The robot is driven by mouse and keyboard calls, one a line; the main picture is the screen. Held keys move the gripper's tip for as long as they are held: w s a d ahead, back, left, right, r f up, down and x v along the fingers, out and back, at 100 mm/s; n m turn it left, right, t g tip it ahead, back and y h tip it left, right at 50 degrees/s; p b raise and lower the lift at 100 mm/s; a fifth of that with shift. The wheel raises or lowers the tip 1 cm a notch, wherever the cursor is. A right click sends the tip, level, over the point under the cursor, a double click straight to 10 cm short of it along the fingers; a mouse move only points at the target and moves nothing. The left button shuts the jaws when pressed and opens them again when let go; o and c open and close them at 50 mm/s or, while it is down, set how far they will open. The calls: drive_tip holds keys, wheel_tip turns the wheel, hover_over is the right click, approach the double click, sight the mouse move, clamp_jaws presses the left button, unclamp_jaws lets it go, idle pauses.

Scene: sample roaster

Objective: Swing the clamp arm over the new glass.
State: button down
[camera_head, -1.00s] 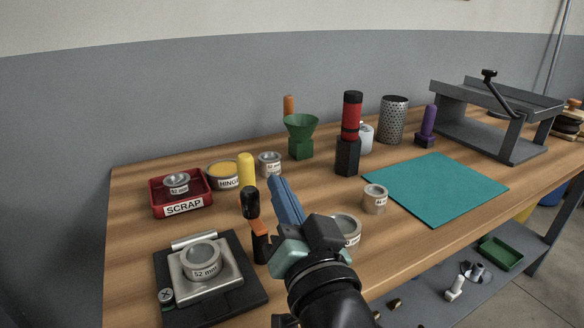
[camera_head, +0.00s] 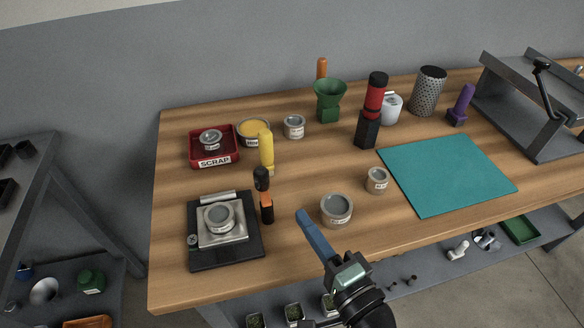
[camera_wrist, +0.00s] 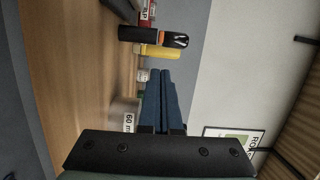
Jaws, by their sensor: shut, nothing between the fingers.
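A silver 52 mm glass (camera_head: 215,217) sits on a square metal plate (camera_head: 237,235) on a black base (camera_head: 225,258) at the table's front left. A small upright with a black knob, an orange part and a black post (camera_head: 267,213) stands at the base's right edge. It looks like the clamp; which way its arm points is hard to tell. It also shows sideways in the wrist view (camera_wrist: 140,34). My gripper (camera_head: 303,216), with long blue fingers, is shut and empty, right of the clamp and apart from it. Its fingers also show in the wrist view (camera_wrist: 160,73).
A round tin (camera_head: 336,210) stands just right of my fingertips, and a smaller one (camera_head: 377,181) behind it. A yellow-handled item (camera_head: 266,150) stands behind the clamp. The red scrap tray (camera_head: 191,152) is at back left. A teal mat (camera_head: 445,175) lies to the right.

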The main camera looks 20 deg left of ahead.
sight(265, 183)
drive_tip(key=shift+s, duration=0.1)
idle(0.3)
drive_tip(key=x, duration=1)
drive_tip(key=shift+a+n+g+y+b, duration=0.15)
drive_tip(key=shift+n+g+y+b, duration=0.4)
drive_tip(key=shift+g, duration=0.15)
drive_tip(key=shift+a+n+g+y+b, duration=0.15)
drive_tip(key=shift+n+g+y+b, duration=0.35)
drive_tip(key=shift+g, duration=0.2)
drive_tip(key=shift+a+n+g+y+b, duration=0.15)
drive_tip(key=shift+n+g+y+b, duration=0.25)
drive_tip(key=shift+g, duration=0.3)
drive_tip(key=shift+a+b, duration=0.35)
drive_tip(key=shift+a, duration=0.2)
drive_tip(key=shift+a+n+g+y, duration=0.25)
drive_tip(key=shift+n+g+y, duration=0.1)
drive_tip(key=shift+n+g, duration=0.55)
drive_tip(key=shift+s, duration=0.1)
